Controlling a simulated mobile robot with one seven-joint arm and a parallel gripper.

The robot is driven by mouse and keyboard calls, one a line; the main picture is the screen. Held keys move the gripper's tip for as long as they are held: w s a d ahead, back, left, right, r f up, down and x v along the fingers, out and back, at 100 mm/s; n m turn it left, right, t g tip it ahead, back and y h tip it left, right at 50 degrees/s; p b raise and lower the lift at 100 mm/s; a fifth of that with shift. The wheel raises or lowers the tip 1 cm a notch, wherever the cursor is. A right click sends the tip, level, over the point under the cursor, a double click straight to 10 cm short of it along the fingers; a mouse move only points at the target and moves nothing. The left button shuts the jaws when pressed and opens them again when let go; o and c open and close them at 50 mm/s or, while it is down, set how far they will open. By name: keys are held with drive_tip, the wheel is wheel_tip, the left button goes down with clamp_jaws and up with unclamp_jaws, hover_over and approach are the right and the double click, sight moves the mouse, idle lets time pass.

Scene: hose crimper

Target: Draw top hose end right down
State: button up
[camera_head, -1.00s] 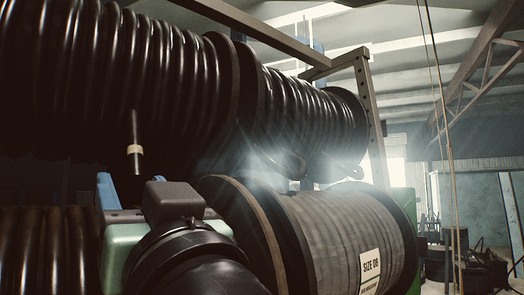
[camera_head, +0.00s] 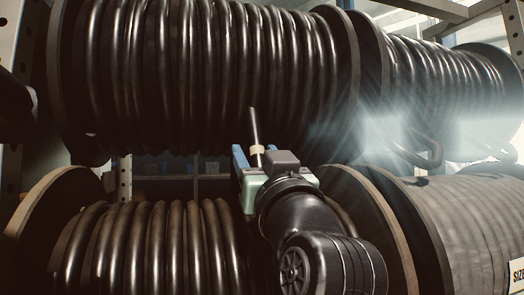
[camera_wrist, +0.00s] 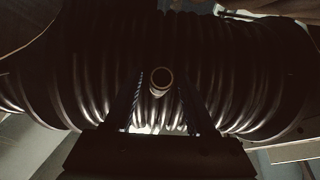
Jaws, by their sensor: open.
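The top hose end (camera_head: 254,128) is a short black length with a tan band near its lower tip, hanging below the top reel (camera_head: 205,70) of black hose. In the wrist view the hose end (camera_wrist: 161,80) shows end-on as a ring, between my two dark fingers. My gripper (camera_head: 254,158) has blue fingers and a pale green body, and points up at the hose end from below. The fingers stand apart, one on each side of the hose tip, with gaps showing in the wrist view. How far the tip reaches between them is unclear.
A lower reel of black hose (camera_head: 150,245) lies left of my wrist, and a grey hose reel (camera_head: 465,215) lies to the right. Their wooden flanges flank my arm closely. A perforated rack post (camera_head: 124,178) stands at the left. Glare covers the upper right.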

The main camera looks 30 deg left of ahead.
drive_tip(key=shift+d, duration=0.1)
clamp_jaws()
idle(1.2)
